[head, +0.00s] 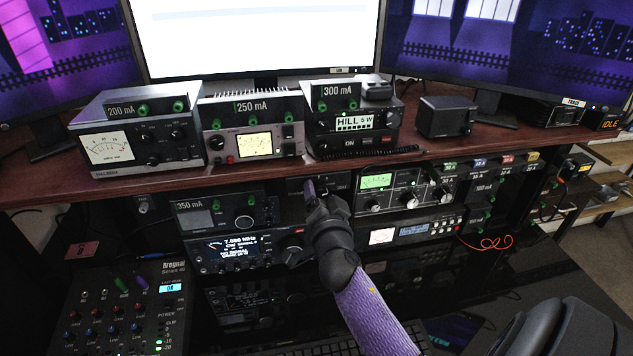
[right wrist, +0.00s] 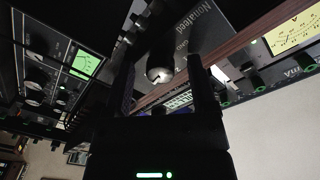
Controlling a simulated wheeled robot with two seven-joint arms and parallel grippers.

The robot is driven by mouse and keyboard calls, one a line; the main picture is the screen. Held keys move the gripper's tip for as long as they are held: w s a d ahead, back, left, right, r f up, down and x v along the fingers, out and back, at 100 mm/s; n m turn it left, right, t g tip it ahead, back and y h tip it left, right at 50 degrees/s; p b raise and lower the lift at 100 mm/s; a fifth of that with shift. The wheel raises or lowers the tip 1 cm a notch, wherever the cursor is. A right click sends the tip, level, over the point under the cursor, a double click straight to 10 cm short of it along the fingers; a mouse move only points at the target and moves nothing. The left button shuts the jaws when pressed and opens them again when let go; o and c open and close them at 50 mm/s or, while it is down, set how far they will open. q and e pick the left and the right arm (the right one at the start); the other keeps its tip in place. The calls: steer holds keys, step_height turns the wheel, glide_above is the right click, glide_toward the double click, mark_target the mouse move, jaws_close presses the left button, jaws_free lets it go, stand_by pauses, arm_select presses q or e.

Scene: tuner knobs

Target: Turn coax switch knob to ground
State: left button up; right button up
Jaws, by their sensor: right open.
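The coax switch appears to be the small dark box (head: 342,183) on the shelf under the desk top, mostly hidden behind my right gripper in the head view. In the right wrist view its dark face (right wrist: 200,30) carries partly readable lettering. A round knob with a pale, shiny end (right wrist: 160,74) shows there between my fingers. My right gripper (head: 316,190) is open in front of the box, and its two dark fingers (right wrist: 165,80) stand on either side of the knob. I cannot tell whether they touch it. The knob's pointer setting cannot be read. My left gripper is out of view.
Radio units flank the box: a 350 mA unit (head: 228,216) on the left and a green-metered tuner (head: 402,189) on the right. The desk edge (head: 250,175) runs just above. A mixer (head: 125,310) stands at lower left. Red cable (head: 488,243) hangs at right.

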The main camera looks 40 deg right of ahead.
steer(key=shift+s, duration=0.1)
steer(key=shift+c, duration=0.4)
jaws_close()
